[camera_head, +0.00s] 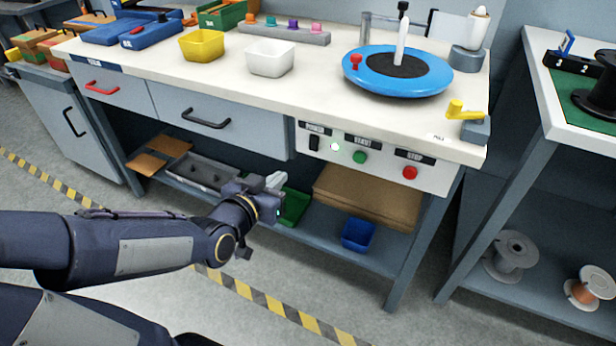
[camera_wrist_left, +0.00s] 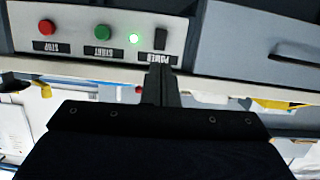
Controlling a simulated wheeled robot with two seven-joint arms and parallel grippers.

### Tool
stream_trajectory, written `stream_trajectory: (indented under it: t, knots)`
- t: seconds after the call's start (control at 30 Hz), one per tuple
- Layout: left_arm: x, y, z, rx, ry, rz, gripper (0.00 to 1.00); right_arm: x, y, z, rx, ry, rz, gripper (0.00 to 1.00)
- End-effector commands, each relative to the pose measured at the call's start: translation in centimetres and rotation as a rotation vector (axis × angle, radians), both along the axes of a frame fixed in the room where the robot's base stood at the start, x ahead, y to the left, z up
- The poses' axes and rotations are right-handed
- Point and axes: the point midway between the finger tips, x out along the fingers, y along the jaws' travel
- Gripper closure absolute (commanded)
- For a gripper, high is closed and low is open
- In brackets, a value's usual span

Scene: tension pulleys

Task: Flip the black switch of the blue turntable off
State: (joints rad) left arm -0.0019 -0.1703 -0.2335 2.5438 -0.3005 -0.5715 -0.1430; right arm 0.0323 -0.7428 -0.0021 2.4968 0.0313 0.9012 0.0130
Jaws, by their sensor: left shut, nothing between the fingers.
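The blue turntable (camera_head: 440,82) sits on the right part of the white bench top. The black switch (camera_head: 314,143) is on the light control panel (camera_head: 388,180) on the bench's front, under a label. In the left wrist view, which is upside down, the switch (camera_wrist_left: 161,39) stands just beyond my fingertips beside the lit lamp (camera_wrist_left: 134,39). My left gripper (camera_head: 275,181) is shut and empty, below and left of the panel in the head view. A gap to the switch shows there. My right gripper is out of view.
A green button (camera_head: 360,157) and a red button (camera_head: 410,172) are on the same panel. A drawer with a black handle (camera_head: 206,119) is left of it. The shelf below holds a blue bin (camera_head: 358,235) and cardboard (camera_head: 368,196). A yellow lever (camera_head: 463,110) is at the bench corner.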

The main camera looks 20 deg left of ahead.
Motion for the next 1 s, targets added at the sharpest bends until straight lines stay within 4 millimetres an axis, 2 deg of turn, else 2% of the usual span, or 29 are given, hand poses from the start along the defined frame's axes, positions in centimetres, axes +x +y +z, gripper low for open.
stream_trajectory:
  t: [0.03, 0.13, 0.67, 0.83, 1.0]
  knots:
    - [0.3, 0.0, -1.7, 0.012, -0.026, -0.003, 1.0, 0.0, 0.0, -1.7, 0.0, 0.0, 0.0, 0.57]
    - [0.7, 0.0, -2.1, 0.03, -0.077, -0.006, 1.0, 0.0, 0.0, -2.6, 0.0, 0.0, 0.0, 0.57]
    - [1.2, 0.0, -1.9, 0.041, -0.11, -0.006, 1.0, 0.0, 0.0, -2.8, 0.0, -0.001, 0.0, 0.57]
    - [3.2, -0.2, -2.4, 0.041, -0.11, -0.009, 1.0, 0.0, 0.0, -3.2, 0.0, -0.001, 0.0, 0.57]
    - [6.7, -0.3, -2.9, 0.041, -0.11, -0.009, 1.0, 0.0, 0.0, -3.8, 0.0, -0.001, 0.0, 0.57]
